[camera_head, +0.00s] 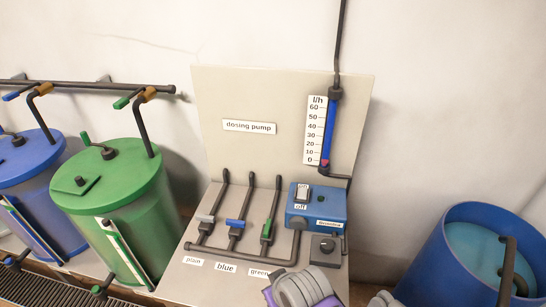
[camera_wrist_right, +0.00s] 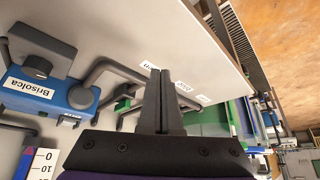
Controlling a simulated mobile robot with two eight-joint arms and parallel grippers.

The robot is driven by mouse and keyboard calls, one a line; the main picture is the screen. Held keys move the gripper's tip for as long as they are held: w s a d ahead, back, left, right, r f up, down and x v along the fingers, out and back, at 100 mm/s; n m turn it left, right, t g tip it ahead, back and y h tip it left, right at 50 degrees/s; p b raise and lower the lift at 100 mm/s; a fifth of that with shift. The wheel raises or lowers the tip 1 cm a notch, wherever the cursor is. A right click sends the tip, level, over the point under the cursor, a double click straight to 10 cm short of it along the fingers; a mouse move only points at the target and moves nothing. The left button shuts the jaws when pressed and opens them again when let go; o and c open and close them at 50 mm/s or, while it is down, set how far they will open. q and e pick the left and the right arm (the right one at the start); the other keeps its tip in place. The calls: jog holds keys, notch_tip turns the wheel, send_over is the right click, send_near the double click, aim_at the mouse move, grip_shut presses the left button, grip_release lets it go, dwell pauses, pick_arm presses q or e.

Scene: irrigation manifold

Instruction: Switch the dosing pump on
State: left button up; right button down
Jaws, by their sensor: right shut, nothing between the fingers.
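The dosing pump (camera_head: 316,206) is a blue box on a pale panel at the middle right of the head view. Its white rocker switch (camera_head: 302,193) sits on top, marked "on" above and "off" below; which side is pressed is too small to tell. My right gripper (camera_wrist_right: 161,72) is shut and empty, apart from the pump. In the head view only grey and purple parts of my right arm show at the bottom. My left gripper is not in view.
A flow gauge (camera_head: 328,130) stands above the pump, its red float near 0. A dark knob block (camera_head: 325,250) sits below the pump. Valves with grey, blue (camera_head: 235,224) and green (camera_head: 267,229) handles stand left. Tanks flank the panel: green (camera_head: 120,200), blue (camera_head: 455,255).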

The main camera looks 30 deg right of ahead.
aim_at(302, 193)
jog(key=w+d+r+m+g, duration=0.1)
jog(key=w+d+r+m, duration=0.25)
jog(key=w+r, duration=0.3)
jog(key=w+d+r+m+g+p, duration=0.1)
jog(key=w+d+r+m, duration=0.2)
jog(key=w+r+m, duration=0.3)
jog(key=w+d+r+m+g, duration=0.1)
jog(key=w+d+r+m, duration=0.3)
jog(key=r, duration=0.4)
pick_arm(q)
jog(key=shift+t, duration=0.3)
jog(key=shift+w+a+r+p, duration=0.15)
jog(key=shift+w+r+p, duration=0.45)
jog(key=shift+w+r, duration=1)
pick_arm(e)
jog(key=w+d+r+m+g, duration=0.1)
jog(key=w+d+r+m, duration=0.2)
jog(key=d+m, duration=0.3)
jog(key=w+d+r+m+g, duration=0.1)
jog(key=w+d+r+m, duration=0.3)
jog(key=d+m, duration=0.2)
jog(key=shift+w+d+r+g, duration=0.25)
jog(key=shift+d+r+g, duration=0.15)
jog(key=shift+d, duration=0.5)
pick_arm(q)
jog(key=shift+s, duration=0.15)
